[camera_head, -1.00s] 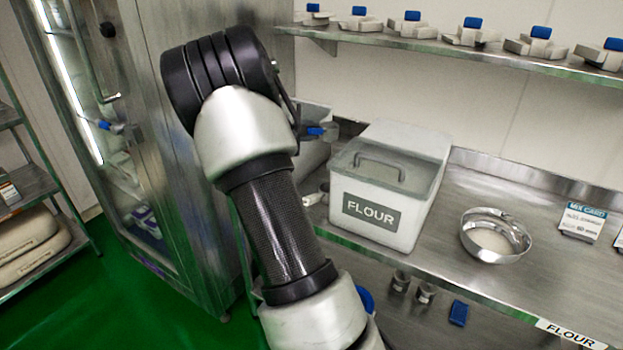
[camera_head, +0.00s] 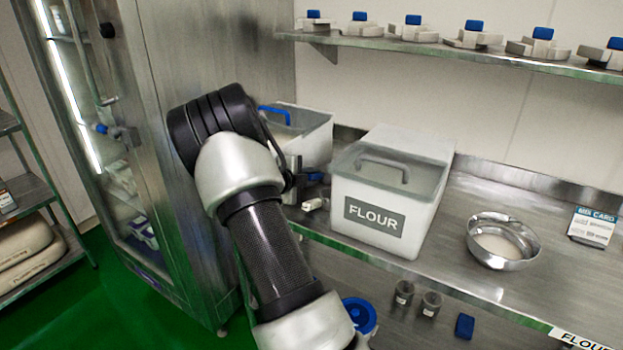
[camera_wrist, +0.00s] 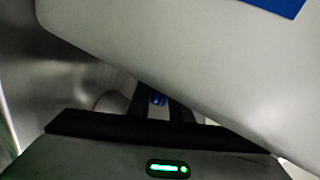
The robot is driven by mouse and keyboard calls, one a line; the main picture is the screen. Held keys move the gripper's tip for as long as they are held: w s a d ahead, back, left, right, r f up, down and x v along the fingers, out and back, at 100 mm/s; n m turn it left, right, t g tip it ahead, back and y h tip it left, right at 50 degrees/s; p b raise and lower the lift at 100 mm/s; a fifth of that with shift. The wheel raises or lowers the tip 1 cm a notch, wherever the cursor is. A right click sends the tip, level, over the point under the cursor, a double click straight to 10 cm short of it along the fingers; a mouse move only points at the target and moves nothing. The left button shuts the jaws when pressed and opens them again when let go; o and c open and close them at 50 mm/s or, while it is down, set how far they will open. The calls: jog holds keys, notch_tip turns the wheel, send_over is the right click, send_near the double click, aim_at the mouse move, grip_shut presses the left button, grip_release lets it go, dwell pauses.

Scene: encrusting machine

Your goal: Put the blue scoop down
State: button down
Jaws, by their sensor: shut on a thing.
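My gripper (camera_head: 298,180) is low at the back-left end of the steel counter, left of the flour bin and in front of a second pale bin. It is shut on the blue scoop (camera_head: 314,176), of which only a little blue shows. In the wrist view a small blue part of the scoop (camera_wrist: 158,99) shows between the dark fingers of my gripper (camera_wrist: 160,108). The rest of the scoop is hidden, and I cannot tell whether it touches the counter.
The lidded flour bin (camera_head: 415,226) stands just right of my gripper. The pale bin with a blue handle (camera_head: 318,142) is close behind. A small white item (camera_head: 312,204) lies near the counter edge. A metal bowl (camera_head: 503,262) stands farther right. A steel cabinet (camera_head: 150,110) is at left.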

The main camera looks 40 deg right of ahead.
jog(key=c, duration=1.6)
grip_release()
jog(key=shift+f, duration=0.15)
